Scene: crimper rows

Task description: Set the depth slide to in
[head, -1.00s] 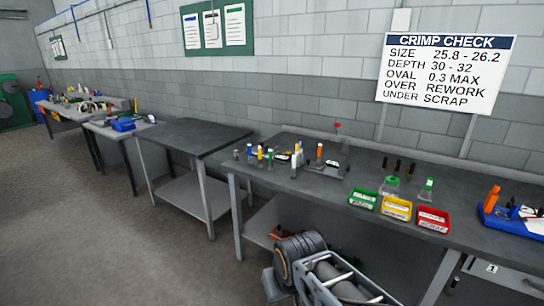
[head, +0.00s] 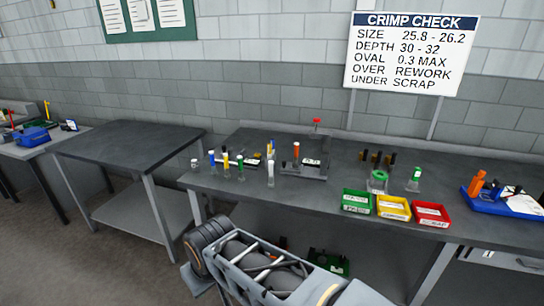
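I cannot pick out the depth slide for certain at this size. A small dark fixture (head: 312,172) with a pale label and an orange-topped upright part stands on the grey workbench (head: 330,205), toward its left half. My arm shows at the bottom, in front of the bench, below the top's front edge. My gripper is not in view.
Several coloured-topped posts (head: 240,167) stand left of the fixture. Green (head: 356,208), yellow (head: 393,215) and red bins (head: 429,222) line the front edge. A blue tray (head: 504,203) is at right. An empty dark table (head: 120,143) stands left. A CRIMP CHECK sign (head: 411,54) is behind.

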